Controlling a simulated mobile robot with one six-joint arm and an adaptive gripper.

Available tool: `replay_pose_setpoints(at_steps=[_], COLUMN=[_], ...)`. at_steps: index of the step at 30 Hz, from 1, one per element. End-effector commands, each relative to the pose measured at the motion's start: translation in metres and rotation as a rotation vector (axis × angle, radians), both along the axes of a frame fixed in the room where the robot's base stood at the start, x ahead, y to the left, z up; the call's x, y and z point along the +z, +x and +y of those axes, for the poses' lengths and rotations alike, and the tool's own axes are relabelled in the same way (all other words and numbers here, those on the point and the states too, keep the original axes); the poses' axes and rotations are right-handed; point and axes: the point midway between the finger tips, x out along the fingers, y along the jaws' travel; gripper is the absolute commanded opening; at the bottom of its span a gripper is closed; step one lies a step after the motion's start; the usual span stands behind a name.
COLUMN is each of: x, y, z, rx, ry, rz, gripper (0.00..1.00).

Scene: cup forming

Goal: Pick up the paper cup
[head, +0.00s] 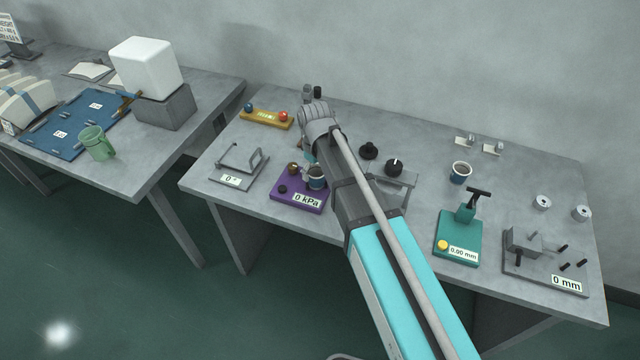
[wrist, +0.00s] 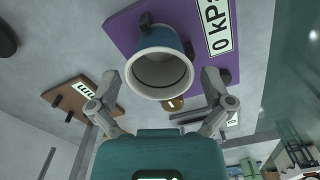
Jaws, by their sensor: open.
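A blue paper cup with a white rim (head: 317,177) stands at the right of the purple device marked 0 kPa (head: 291,203). In the wrist view the cup (wrist: 162,36) shows its open mouth to the camera. My gripper (wrist: 161,76) is open, with one finger at either side of the cup's mouth and gaps between. Whether the fingers reach down along the cup wall I cannot tell. In the head view my arm largely hides the gripper. A second, similar cup (head: 460,175) stands apart on the right of the table.
A grey angle gauge (head: 240,166) lies left of the purple device, and a yellow block with coloured knobs (head: 267,119) is behind. A teal gauge (head: 458,236) and grey mm fixture (head: 545,262) stand right. Bare tabletop (head: 535,170) lies behind them.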

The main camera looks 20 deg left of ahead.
Motion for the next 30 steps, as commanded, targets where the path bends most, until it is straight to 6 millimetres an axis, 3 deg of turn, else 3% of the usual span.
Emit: replay_pose_setpoints(at_steps=[6, 24, 30], x=[-0.0098, -0.0092, -0.0092], y=[0.0, 0.0001, 0.0001], z=[-0.0001, -0.0002, -0.0002], rx=[0.0, 0.0, 0.0], ry=[0.0, 0.0, 0.0], rz=[0.0, 0.0, 0.0], gripper=[1.0, 1.0, 0.63])
